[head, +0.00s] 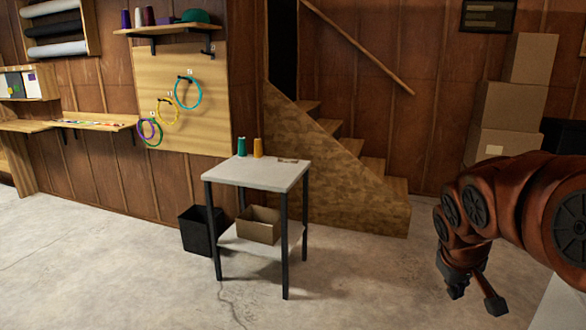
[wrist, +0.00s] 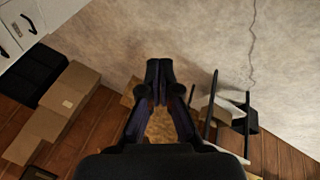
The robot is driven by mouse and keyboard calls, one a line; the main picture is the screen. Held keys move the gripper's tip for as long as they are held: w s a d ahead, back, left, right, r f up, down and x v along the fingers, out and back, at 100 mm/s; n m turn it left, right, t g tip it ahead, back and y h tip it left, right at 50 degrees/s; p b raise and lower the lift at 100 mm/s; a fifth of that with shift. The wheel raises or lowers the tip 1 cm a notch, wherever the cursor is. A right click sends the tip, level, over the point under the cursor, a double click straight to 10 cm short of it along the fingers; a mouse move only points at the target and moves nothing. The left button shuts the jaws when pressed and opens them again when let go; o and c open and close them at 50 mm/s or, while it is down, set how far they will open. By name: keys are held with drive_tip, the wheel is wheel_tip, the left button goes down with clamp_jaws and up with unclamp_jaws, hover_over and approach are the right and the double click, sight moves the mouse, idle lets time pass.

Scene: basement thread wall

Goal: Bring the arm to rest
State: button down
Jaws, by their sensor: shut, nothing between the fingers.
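My arm (head: 520,200) reaches in from the right of the head view, reddish brown and bent downward. My gripper (head: 476,297) hangs low at its end, above the concrete floor and well right of the small table. In the wrist view my gripper (wrist: 159,82) points away from the camera with its dark fingertips together. Nothing is held between them. No object touches the gripper in either view.
Wooden stairs (head: 365,185) and stacked boxes (head: 506,110) are behind. Floor in front is clear.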

drive_tip(key=s+a+r+g+y+p, duration=0.1)
drive_tip(key=s+a+p, duration=0.2)
drive_tip(key=s, duration=0.5)
drive_tip(key=s+a+r+m+g+y+p, duration=0.1)
drive_tip(key=s+a+p, duration=0.3)
drive_tip(key=s, duration=0.5)
drive_tip(key=s+a+r+g+y+p, duration=0.1)
drive_tip(key=s+a+g+p, duration=0.2)
drive_tip(key=s+a, duration=0.4)
drive_tip(key=shift+s+a+r+m+y+p, duration=0.3)
drive_tip(key=shift+s+r+m+p, duration=0.15)
drive_tip(key=shift+s, duration=0.8)
drive_tip(key=shift+d+f, duration=0.1)
drive_tip(key=shift+d, duration=0.05)
